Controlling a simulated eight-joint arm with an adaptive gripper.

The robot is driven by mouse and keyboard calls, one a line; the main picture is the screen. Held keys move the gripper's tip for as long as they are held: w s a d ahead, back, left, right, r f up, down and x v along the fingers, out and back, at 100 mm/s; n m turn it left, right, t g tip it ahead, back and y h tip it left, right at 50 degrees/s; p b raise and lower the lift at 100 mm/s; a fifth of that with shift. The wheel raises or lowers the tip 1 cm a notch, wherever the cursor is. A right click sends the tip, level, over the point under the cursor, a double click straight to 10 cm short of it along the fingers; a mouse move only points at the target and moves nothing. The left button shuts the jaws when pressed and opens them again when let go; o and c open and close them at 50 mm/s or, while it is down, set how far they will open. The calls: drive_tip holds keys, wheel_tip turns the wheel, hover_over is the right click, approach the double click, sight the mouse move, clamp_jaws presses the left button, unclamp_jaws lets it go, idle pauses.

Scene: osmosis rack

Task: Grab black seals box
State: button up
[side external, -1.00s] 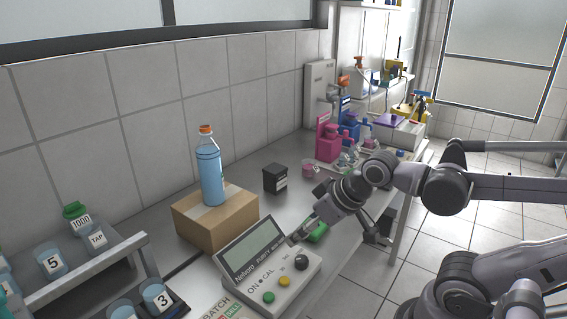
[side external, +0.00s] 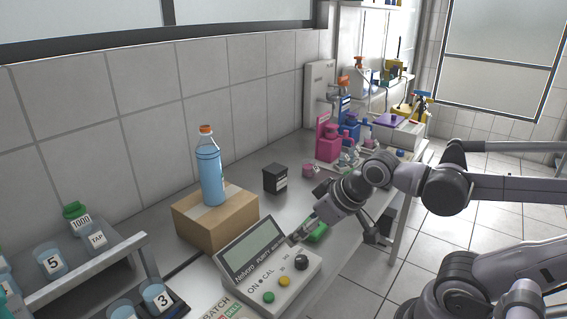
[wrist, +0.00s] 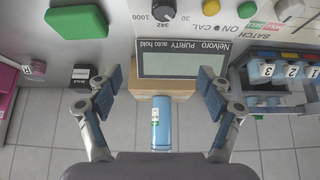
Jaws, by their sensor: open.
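The black seals box (side external: 275,178) is a small dark box with a white label, standing on the bench behind the green block in the side view. In the wrist view the box (wrist: 81,74) lies just left of the left finger, outside the jaws. My gripper (side external: 338,238) hangs over the front part of the bench, in front of and apart from the box. In the wrist view my gripper (wrist: 160,76) has its two fingers spread wide. Nothing is held between them; the purity meter's display shows beyond the gap.
A purity meter (side external: 287,284) with knobs stands near my gripper. A green block (side external: 316,232) lies under it. A cardboard box (side external: 239,211) carries a blue bottle (side external: 209,175). Pink dispensers (side external: 328,146) stand farther right. Bench room is clear around the black box.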

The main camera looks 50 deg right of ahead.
drive_tip(key=shift+o, duration=0.3)
drive_tip(key=shift+r, duration=0.1)
drive_tip(key=w+d+r+m+g+h, duration=0.1)
drive_tip(key=w+d+r+m+g, duration=0.1)
drive_tip(key=w+d+r+m, duration=0.4)
drive_tip(key=m+g+h, duration=0.3)
drive_tip(key=m+g, duration=0.2)
drive_tip(key=m, duration=0.7)
hover_over(278, 176)
drive_tip(key=w+a, duration=0.1)
drive_tip(key=w, duration=0.2)
wheel_tip(278, 176, down, 6)
drive_tip(key=shift+d+f+m+h, duration=0.25)
drive_tip(key=shift+f+m+h, duration=0.05)
drive_tip(key=shift+f, duration=0.3)
drive_tip(key=shift+x, duration=5.1)
drive_tip(key=shift+s, duration=0.2)
drive_tip(key=c, duration=1.4)
